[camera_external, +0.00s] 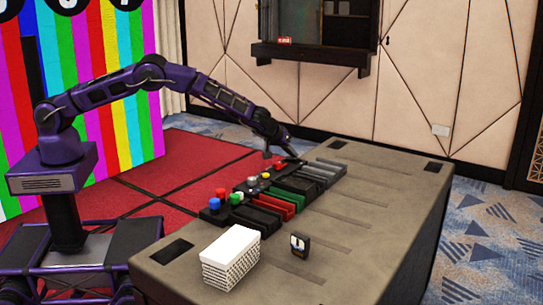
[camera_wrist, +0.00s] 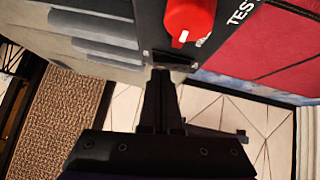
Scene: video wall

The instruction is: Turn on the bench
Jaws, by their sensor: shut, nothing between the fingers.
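The bench (camera_external: 370,215) is a long grey-brown console with a row of coloured controls along its far left edge. A red knob with a white mark (camera_wrist: 188,22) sits on a dark panel (camera_wrist: 150,20) beside lettering that reads "TEST". My gripper (camera_external: 291,158) is at the far end of the control row, low over the bench. In the wrist view my gripper (camera_wrist: 161,72) is shut and empty, its fingertips beside a small black part (camera_wrist: 175,60) at the panel edge, below the red knob. I cannot tell whether they touch it.
Blue, red, green and white buttons (camera_external: 222,197) stand nearer on the row. Red, green and grey slabs (camera_external: 290,198) lie beside them. The right part of the top is mostly clear.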

